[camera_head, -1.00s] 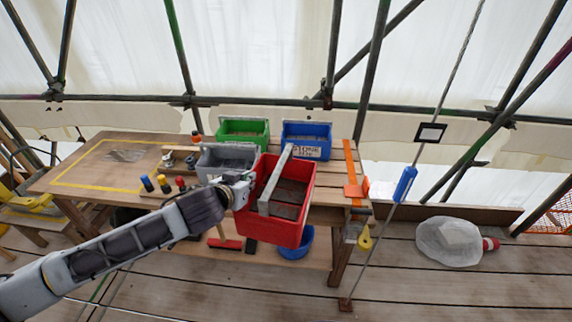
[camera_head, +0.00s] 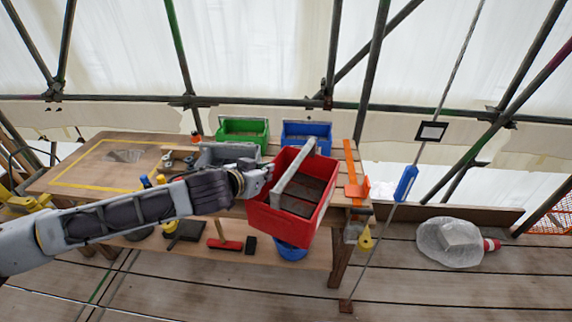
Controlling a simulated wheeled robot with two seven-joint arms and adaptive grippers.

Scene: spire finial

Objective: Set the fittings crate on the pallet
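The fittings crate appears to be the red open crate (camera_head: 275,225) with a grey bar handle (camera_head: 293,174) across its top. It is tilted and held up at the front edge of the workbench, with dark contents inside. My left gripper (camera_head: 262,178) meets the crate's left side near the rim and appears shut on it; the fingertips are partly hidden. My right gripper is out of view. I see no pallet in this view.
The wooden workbench (camera_head: 105,177) carries green (camera_head: 243,131), blue (camera_head: 306,141) and grey (camera_head: 225,153) bins. A blue bowl (camera_head: 291,252) sits on its lower shelf. A slanted cable with a blue sleeve (camera_head: 405,183) and a wrapped bundle (camera_head: 449,243) stand right. Foreground planks are clear.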

